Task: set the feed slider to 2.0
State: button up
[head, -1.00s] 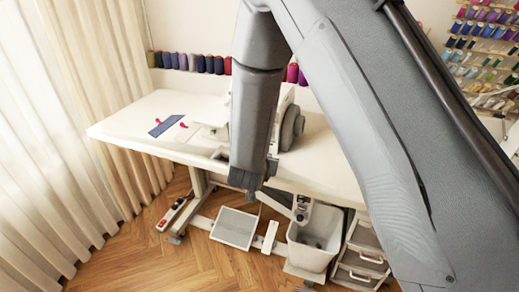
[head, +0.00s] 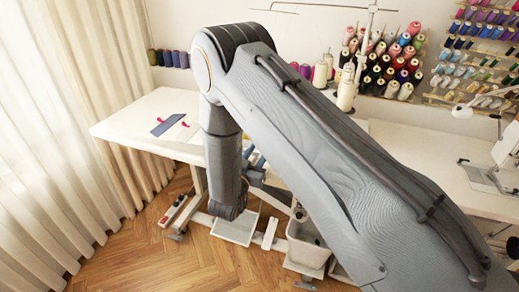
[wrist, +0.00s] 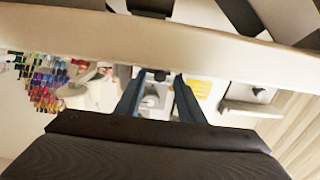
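I cannot make out the feed slider in either view. In the head view the sewing machine is hidden behind my arm; the white sewing table (head: 160,107) shows to the left of it. In the wrist view my gripper (wrist: 160,77) has two blue fingers spread apart. A small dark knob-like part (wrist: 160,76) and a pale machine part (wrist: 151,99) show in the gap between them. They look apart from the fingers, though the distance is unclear. I see nothing held.
A blue cloth strip (head: 167,126) lies on the table's left part. A white bin (head: 305,247) and foot pedal (head: 235,226) are below. Thread spools (head: 400,70) stand along the wall. A second table (head: 430,170) is at right.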

jog(key=shift+w+d, duration=0.2)
jog(key=shift+w, duration=0.4)
grip_shut()
